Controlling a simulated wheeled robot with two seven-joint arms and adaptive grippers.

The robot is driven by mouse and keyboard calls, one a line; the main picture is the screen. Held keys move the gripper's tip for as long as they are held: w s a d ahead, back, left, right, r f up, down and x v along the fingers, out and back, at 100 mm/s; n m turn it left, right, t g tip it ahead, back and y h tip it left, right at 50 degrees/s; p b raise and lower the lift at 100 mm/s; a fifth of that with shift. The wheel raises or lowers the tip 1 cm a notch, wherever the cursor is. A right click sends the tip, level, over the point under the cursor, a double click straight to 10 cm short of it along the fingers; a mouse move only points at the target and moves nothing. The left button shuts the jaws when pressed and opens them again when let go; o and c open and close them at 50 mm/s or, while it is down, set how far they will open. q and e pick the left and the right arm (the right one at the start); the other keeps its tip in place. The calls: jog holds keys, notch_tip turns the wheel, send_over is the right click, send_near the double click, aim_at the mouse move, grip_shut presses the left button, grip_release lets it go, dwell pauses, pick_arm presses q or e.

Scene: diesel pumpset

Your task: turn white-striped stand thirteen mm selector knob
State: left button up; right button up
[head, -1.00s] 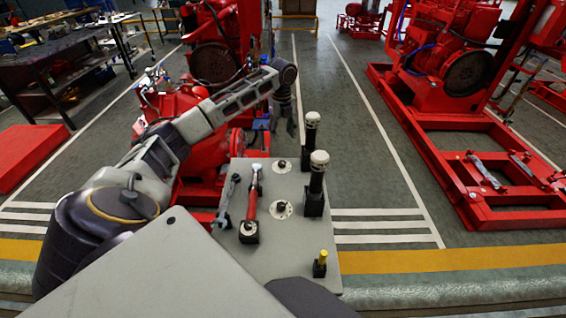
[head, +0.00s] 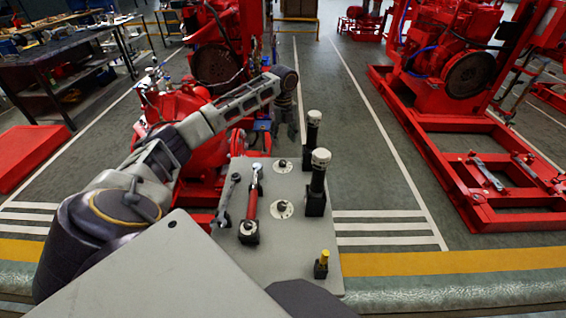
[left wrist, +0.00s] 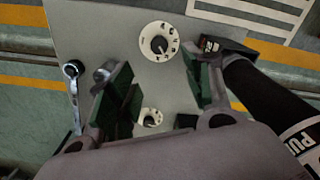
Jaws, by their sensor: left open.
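The grey stand top (head: 262,262) carries two round white dials with dark knobs, a far one (head: 282,167) and a nearer one (head: 282,209). I cannot read which is the thirteen mm selector. My left gripper (head: 287,122) hangs pointing down beyond the far edge of the stand top in the head view. In the left wrist view its green-padded fingers (left wrist: 157,90) are apart with nothing held. One dial with its knob (left wrist: 160,43) shows above the fingers' gap, and another (left wrist: 150,117) shows lower, between the fingers. My right gripper is not in view.
Two black cylinders with white tops (head: 318,180) (head: 312,135) stand upright along the right side. A red-handled ratchet (head: 252,205) and a wrench (head: 227,200) are on the left. A small yellow-topped piece (head: 322,262) is at the near right. Red pumpsets stand around.

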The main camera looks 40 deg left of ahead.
pick_arm(q)
send_over(283, 163)
notch_tip(283, 163, down, 5)
jog(key=shift+w+a+f, duration=0.1)
jog(key=shift+f, duration=0.1)
notch_tip(283, 163, down, 5)
jog(key=shift+f+b, duration=0.15)
jog(key=shift+b, duration=0.2)
jog(key=shift+f, duration=0.95)
jog(key=c, duration=1)
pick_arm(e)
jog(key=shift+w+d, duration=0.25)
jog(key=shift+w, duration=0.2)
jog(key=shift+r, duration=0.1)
